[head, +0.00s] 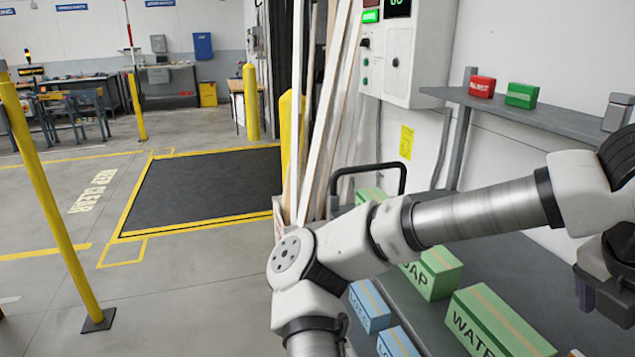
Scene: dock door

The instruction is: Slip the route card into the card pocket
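I cannot make out the route card or the card pocket in the head view. A small yellow sheet (406,142) is on the wall below the control box, too small to read. My arm reaches across the picture to the right edge. What looks like my gripper (603,298) hangs there, dark and partly cut off, over the right part of the grey table. I cannot see whether its fingers are apart or hold anything.
Green cartons (502,322) and blue cartons (368,305) stand on the grey table, partly behind my arm. A grey shelf (560,119) above holds a red box (482,87) and a green box (521,95). A yellow post (50,205) stands left; the floor there is open.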

